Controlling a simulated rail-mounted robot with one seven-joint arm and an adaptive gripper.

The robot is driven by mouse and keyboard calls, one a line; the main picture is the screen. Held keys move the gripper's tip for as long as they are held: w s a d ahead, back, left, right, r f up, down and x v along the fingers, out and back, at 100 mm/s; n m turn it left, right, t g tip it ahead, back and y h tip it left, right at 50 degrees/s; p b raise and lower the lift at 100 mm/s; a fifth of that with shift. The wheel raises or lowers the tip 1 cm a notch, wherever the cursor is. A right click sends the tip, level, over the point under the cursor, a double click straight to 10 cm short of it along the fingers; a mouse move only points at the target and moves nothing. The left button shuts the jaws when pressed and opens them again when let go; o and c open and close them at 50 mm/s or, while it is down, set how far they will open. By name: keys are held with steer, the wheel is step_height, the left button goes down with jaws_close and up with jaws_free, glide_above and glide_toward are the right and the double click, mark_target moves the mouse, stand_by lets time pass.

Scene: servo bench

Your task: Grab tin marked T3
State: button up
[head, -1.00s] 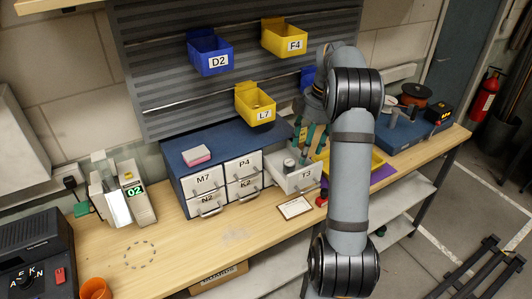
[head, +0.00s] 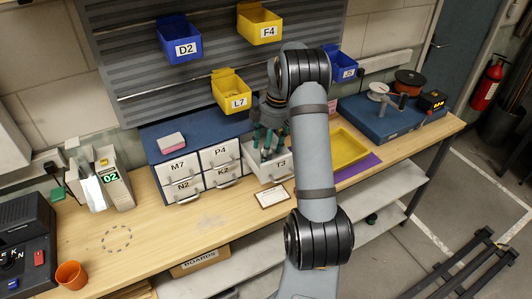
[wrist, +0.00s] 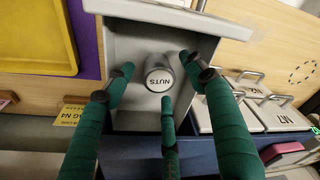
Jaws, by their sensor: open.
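The T3 label is on the front of a pulled-out drawer (head: 279,168), which also shows in the wrist view (wrist: 132,118). Inside it stands a small grey tin (wrist: 157,79) whose lid reads NUTS; I see no T3 mark on the tin. My gripper (head: 266,147) is over the drawer, pointing down into it. In the wrist view my gripper's (wrist: 159,76) three green fingers are open and spread around the tin, with gaps visible. In the head view the fingers largely hide the tin.
A yellow tray (head: 345,150) is to the right. A framed card (head: 272,197) lies in front. Bins hang above.

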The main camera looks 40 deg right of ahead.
steer(key=shift+w+f, duration=0.1)
steer(key=shift+f, duration=0.75)
steer(key=shift+c, duration=0.2)
steer(key=c, duration=1.1)
steer(key=shift+c, duration=0.5)
